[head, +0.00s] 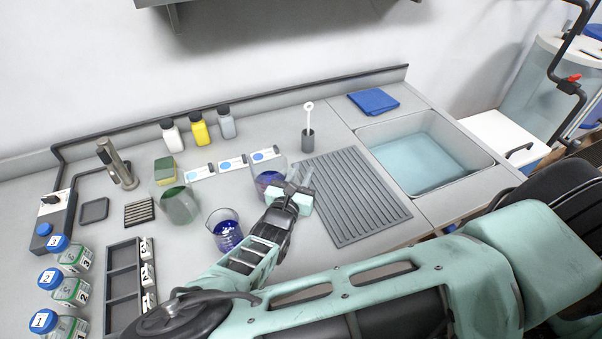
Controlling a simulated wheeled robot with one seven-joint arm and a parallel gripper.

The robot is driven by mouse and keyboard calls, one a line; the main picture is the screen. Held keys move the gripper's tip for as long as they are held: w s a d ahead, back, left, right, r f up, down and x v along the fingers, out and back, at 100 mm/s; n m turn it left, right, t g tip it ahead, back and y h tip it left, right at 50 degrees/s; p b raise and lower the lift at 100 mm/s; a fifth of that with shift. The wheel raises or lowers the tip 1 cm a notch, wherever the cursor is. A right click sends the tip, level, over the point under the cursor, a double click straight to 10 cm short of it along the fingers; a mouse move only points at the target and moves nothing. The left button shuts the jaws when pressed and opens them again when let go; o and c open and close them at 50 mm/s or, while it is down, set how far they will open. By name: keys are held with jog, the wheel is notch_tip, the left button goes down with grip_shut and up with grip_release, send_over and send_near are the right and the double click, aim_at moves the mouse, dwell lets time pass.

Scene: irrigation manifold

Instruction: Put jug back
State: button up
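A clear jug (265,183) with dark blue-purple liquid in its lower part stands upright in the middle of the worktop, just in front of a white card with a blue dot (265,155). My gripper (300,176) is at the jug's right side, close to or touching it. My gripper's body hides the jug's lower right side and any handle there. I cannot tell whether the fingers are closed on it. A second clear vessel (226,232) with blue liquid stands to the front left. A third vessel (179,204) with greenish contents stands further left.
Two more cards (232,163) lie left of the first, below white, yellow and grey bottles (199,128). A holder with a white brush (308,139) stands behind my gripper. A ribbed drain mat (352,195) and a sink (425,155) lie right. Numbered bottles (72,290) stand front left.

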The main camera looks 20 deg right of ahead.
jog(key=shift+r, duration=0.15)
jog(key=shift+s+a, duration=0.2)
jog(key=b+v, duration=0.3)
jog(key=v, duration=0.8)
jog(key=shift+b, duration=0.35)
jog(key=s+d+m+g, duration=0.1)
jog(key=g, duration=0.1)
jog(key=s+d+m+g, duration=0.1)
jog(key=s+m+g, duration=0.1)
jog(key=s+d+m+g, duration=0.1)
jog(key=s+m+g, duration=0.1)
jog(key=shift+d+f+h, duration=0.2)
jog(key=shift+f+h, duration=0.05)
jog(key=shift+h, duration=0.05)
jog(key=s+a+r+m+g+y, duration=0.1)
jog(key=s+r+m+g+y, duration=0.2)
jog(key=s+r+m+y, duration=0.3)
jog(key=s+a+r+m+g+y, duration=0.2)
jog(key=s+r+m+g+y, duration=0.2)
jog(key=r, duration=1)
jog(key=s+m+y, duration=0.3)
jog(key=m, duration=0.2)
